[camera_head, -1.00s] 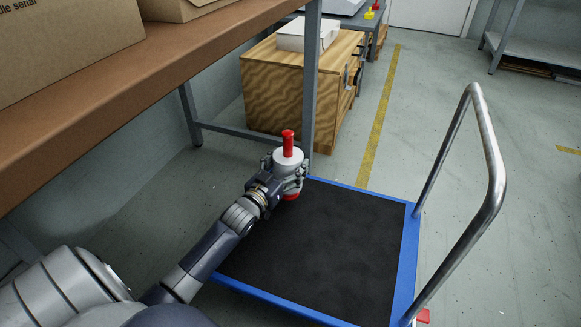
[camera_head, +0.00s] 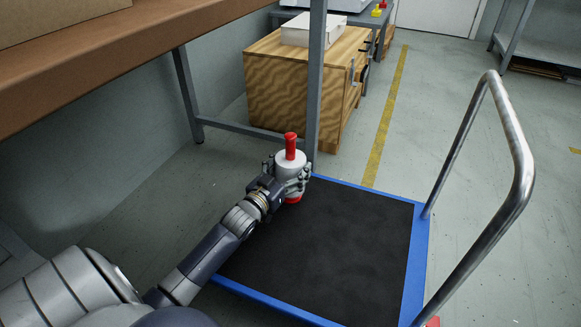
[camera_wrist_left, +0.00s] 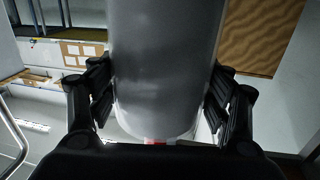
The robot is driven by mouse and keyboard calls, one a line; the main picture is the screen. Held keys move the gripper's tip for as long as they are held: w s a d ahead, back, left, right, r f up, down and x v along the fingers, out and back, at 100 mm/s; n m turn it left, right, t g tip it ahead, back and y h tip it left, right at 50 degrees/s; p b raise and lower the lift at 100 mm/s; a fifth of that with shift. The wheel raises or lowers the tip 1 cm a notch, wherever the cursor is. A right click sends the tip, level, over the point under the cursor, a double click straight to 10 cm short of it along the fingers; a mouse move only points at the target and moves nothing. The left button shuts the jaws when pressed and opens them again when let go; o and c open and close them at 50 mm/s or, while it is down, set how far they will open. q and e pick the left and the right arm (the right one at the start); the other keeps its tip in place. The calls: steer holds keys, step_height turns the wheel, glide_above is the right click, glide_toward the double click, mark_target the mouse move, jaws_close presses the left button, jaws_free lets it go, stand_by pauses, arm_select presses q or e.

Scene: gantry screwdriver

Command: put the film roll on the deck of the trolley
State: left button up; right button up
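The film roll (camera_head: 290,164) is a white cylinder with a red handle on top and a red end below. It is upright in my left gripper (camera_head: 287,178), whose fingers close on it from both sides. In the left wrist view the roll (camera_wrist_left: 165,70) fills the space between the fingers (camera_wrist_left: 165,95). The trolley (camera_head: 325,250) has a black deck with a blue rim. The roll is over or beside the deck's far left corner; I cannot tell if its lower end touches the deck. My right gripper is not in view.
The trolley's metal handle (camera_head: 522,165) rises on the right. A brown shelf (camera_head: 150,45) with a grey post (camera_head: 315,90) stands at the left, close behind the roll. A wooden cabinet (camera_head: 290,90) is behind. Most of the deck is bare.

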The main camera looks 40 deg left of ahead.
arm_select(q)
steer(key=o, duration=0.4)
steer(key=shift+c, duration=0.2)
steer(key=shift+r, duration=0.15)
